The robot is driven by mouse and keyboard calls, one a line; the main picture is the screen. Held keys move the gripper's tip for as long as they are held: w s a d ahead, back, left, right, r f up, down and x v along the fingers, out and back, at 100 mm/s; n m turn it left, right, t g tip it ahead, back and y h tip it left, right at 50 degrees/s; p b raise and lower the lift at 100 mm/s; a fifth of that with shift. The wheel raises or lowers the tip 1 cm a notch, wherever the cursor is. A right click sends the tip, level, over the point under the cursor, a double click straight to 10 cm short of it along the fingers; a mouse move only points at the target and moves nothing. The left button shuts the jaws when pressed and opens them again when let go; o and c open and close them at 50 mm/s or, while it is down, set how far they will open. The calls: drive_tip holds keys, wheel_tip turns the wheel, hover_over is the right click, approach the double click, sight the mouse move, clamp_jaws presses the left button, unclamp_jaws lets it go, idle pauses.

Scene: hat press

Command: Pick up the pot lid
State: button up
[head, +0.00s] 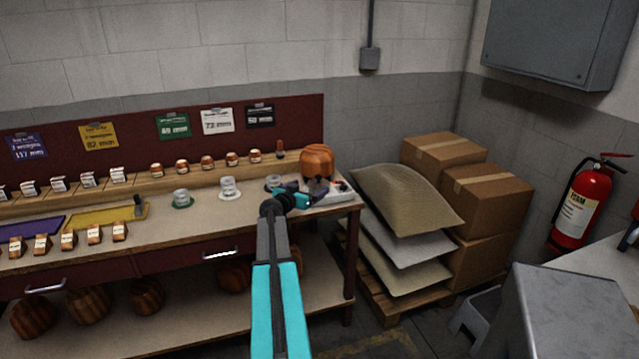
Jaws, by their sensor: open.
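I cannot pick out a pot lid for certain. Small pale, clear-looking pieces stand on round bases on the workbench: one on a green base (182,199), one on a white base (229,188) and one on a dark base (273,182). My gripper (316,195) is over the right end of the bench, open, with no held thing visible. It is small and dark in the head view. It is right of the dark base and in front of a round wooden block (317,161). My arm hides part of the bench front.
The workbench (207,217) has a shelf with small jars (207,162) behind, and yellow (100,216) and purple trays at left. Stacked sacks (405,200) and cartons (487,200) stand right of it. A grey metal block (565,310) is at front right.

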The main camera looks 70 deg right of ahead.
sight(318, 182)
drive_tip(key=shift+x, duration=0.75)
drive_tip(key=shift+d, duration=0.1)
drive_tip(key=shift+p+x, duration=1.15)
drive_tip(key=shift+x, duration=1.4)
drive_tip(key=shift+w, duration=0.1)
drive_tip(key=c, duration=1.2)
